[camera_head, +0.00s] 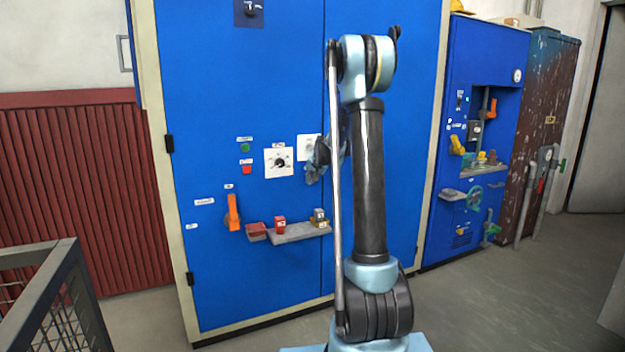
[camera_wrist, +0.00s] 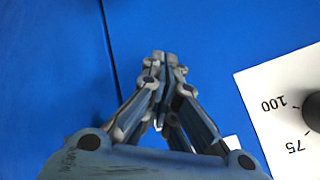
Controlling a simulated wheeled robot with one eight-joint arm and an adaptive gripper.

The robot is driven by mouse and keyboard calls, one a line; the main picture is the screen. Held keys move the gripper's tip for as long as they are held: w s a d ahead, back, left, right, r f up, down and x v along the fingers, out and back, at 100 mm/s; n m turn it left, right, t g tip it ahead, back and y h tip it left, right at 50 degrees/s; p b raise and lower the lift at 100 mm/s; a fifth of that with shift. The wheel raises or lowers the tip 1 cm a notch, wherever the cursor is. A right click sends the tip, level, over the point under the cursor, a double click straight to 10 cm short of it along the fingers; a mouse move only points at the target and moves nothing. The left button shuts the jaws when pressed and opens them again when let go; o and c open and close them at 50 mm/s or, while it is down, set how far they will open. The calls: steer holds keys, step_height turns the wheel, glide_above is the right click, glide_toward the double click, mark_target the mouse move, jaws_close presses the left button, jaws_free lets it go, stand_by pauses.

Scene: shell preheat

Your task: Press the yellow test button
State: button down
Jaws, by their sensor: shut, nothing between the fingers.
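I cannot make out a yellow test button in either view; my arm and gripper hide part of the panel. My gripper (camera_head: 312,176) is in front of the blue cabinet (camera_head: 250,100), partly behind my own arm. In the wrist view its fingers (camera_wrist: 165,58) are together and empty, pointing at plain blue panel. I cannot tell whether the tips touch it. A green button (camera_head: 245,147) and a red button (camera_head: 247,169) sit on the cabinet's left door, each under a small label.
A white dial plate (camera_head: 279,162) is left of my gripper; a second plate (camera_head: 306,147) is partly covered. A dial plate (camera_wrist: 285,110) shows at right in the wrist view. Below are an orange lever (camera_head: 233,212) and a shelf (camera_head: 300,232) with small blocks.

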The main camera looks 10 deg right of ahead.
steer(key=shift+s+d, duration=0.2)
steer(key=shift+s, duration=0.4)
steer(key=shift+s, duration=0.1)
steer(key=s, duration=0.1)
steer(key=s+d, duration=0.1)
steer(key=s, duration=0.2)
steer(key=shift+s+d, duration=0.25)
stand_by(0.6)
